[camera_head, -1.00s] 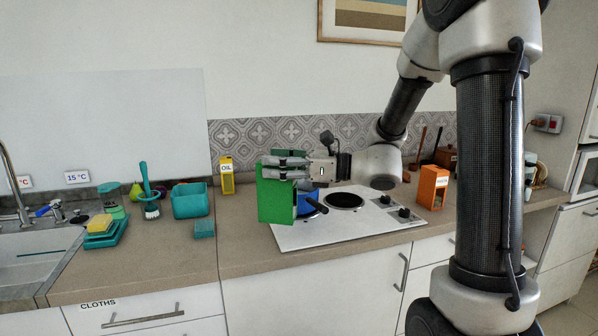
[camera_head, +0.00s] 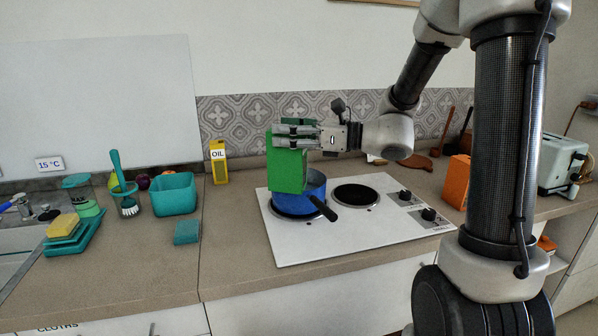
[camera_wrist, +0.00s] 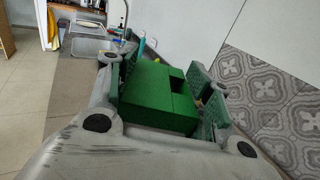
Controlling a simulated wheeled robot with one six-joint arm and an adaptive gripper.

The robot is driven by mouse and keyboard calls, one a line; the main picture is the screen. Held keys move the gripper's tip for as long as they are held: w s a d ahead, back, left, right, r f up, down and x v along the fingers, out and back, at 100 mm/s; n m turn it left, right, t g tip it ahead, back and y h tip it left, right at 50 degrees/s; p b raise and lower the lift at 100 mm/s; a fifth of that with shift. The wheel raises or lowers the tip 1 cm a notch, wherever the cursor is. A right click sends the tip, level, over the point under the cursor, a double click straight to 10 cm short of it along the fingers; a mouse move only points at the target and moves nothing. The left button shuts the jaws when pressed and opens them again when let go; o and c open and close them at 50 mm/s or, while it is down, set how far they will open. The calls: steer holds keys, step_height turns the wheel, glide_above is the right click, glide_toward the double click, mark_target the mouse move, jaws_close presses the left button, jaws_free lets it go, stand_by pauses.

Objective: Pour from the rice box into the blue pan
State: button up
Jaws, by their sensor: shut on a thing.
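The green box (camera_head: 288,168), which I take to be the rice box, is held upright in my gripper (camera_head: 296,134). My gripper is shut on its upper part, with fingers on either side. In the wrist view the green box (camera_wrist: 160,98) fills the space between the fingers and a dark opening shows in its top. The blue pan (camera_head: 310,200) sits on the left burner of the white hob, its black handle pointing to the front right. The box is in front of the pan's left part and hides some of it. I cannot tell how high above the pan the box is.
The white hob (camera_head: 400,222) has a free right burner (camera_head: 355,195). A yellow oil box (camera_head: 219,163) stands at the back left. A teal bin (camera_head: 173,194), a brush (camera_head: 126,190) and a sink are further left. An orange box (camera_head: 456,182) and a toaster (camera_head: 563,165) stand right.

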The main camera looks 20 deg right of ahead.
steer(key=w+d+f+m, duration=0.3)
steer(key=w+f+m, duration=0.3)
steer(key=m, duration=0.5)
step_height(320, 180, down, 2)
steer(key=shift+d+f+m, duration=0.1)
steer(key=shift+d+m, duration=0.15)
steer(key=shift+m, duration=0.15)
stand_by(0.6)
steer(key=shift+w+f+m, duration=0.1)
steer(key=shift+f+m, duration=0.9)
steer(key=shift+m, duration=0.1)
steer(key=shift+w, duration=0.1)
